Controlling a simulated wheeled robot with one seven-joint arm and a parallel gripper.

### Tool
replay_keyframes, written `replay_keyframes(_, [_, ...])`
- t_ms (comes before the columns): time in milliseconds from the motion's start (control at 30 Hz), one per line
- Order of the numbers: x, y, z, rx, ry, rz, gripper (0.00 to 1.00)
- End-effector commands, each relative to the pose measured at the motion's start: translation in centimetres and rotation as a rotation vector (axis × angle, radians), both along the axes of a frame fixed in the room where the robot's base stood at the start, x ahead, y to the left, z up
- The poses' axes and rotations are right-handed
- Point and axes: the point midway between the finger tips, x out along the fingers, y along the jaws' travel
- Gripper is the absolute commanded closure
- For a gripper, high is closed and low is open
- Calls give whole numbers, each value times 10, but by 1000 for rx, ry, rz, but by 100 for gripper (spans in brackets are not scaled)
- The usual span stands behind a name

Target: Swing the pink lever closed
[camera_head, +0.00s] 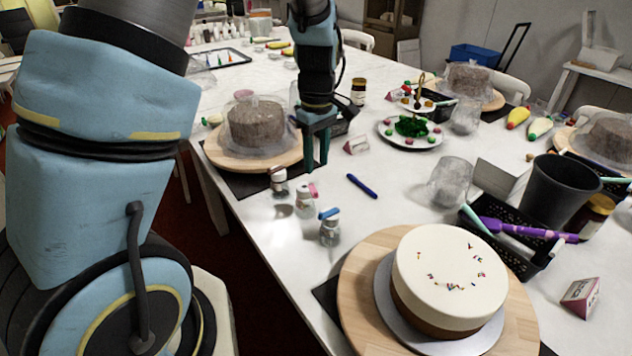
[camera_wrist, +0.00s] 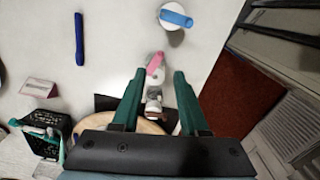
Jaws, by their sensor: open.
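The pink lever (camera_head: 313,190) is a small pink piece at the top of a small glass jar (camera_head: 304,204) in the head view. In the wrist view the pink lever (camera_wrist: 155,63) slants out from the jar's white top, just beyond my fingertips. Its exact angle to the jar is hard to tell. My gripper (camera_head: 316,166) points down above and behind the jar in the head view. In the wrist view my gripper (camera_wrist: 157,76) has its two green fingers apart, with nothing held between them.
A blue-topped jar (camera_head: 330,230) stands nearer the camera, and another jar (camera_head: 278,183) stands to the left. A blue pen (camera_head: 361,186) lies to the right. A wrapped cake (camera_head: 257,124) stands on a wooden turntable behind. The table edge is close on the left.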

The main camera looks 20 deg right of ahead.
Motion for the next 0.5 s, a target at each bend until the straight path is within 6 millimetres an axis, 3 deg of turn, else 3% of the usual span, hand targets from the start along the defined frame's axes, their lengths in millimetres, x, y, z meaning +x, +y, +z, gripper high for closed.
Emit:
replay_keyframes(300, [-1, 2, -57, 2, 2, -1, 57])
replay_keyframes(500, [0, 2, -74, 1, 0, -2, 57])
